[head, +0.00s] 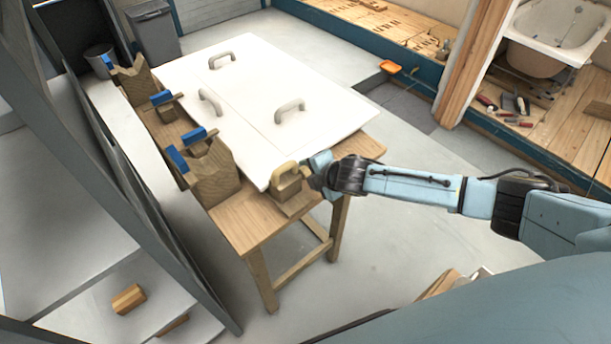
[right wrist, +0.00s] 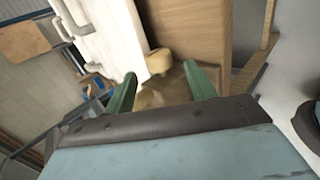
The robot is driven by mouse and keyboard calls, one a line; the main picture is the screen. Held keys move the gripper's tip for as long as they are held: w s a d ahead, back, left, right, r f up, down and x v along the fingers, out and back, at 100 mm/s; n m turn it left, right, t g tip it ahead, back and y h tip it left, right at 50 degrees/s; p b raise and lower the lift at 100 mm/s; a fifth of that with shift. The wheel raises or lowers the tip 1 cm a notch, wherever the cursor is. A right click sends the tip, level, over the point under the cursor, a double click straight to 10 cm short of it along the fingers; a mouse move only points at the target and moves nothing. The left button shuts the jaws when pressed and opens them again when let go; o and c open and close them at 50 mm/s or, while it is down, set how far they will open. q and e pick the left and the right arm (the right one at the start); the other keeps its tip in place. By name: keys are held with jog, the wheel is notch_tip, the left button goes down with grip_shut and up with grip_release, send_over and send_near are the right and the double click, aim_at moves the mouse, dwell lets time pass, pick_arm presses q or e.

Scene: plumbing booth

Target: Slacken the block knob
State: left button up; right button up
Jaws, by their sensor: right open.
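A wooden block (head: 290,204) sits at the near right corner of the wooden table. A yellowish rounded piece that looks like its knob (head: 287,180) is on it. My right gripper (head: 318,168) is close beside the block, on its right. In the right wrist view the green fingers of my right gripper (right wrist: 160,72) are spread apart. The tan knob (right wrist: 158,60) shows just ahead, between the fingertips, with a gap on each side. The block (right wrist: 165,94) shows blurred below it. I cannot tell whether a finger touches the knob. My left gripper is not in view.
A white panel (head: 240,110) with several handles lies on the table (head: 252,228). Wooden blocks with blue pieces (head: 212,178) line the table's left edge. A grey bin (head: 153,32) stands at the back left.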

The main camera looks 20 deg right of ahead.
aim_at(306, 175)
jog(key=shift+b+x, duration=0.4)
jog(key=shift+x, duration=1.4)
jog(key=c, duration=1)
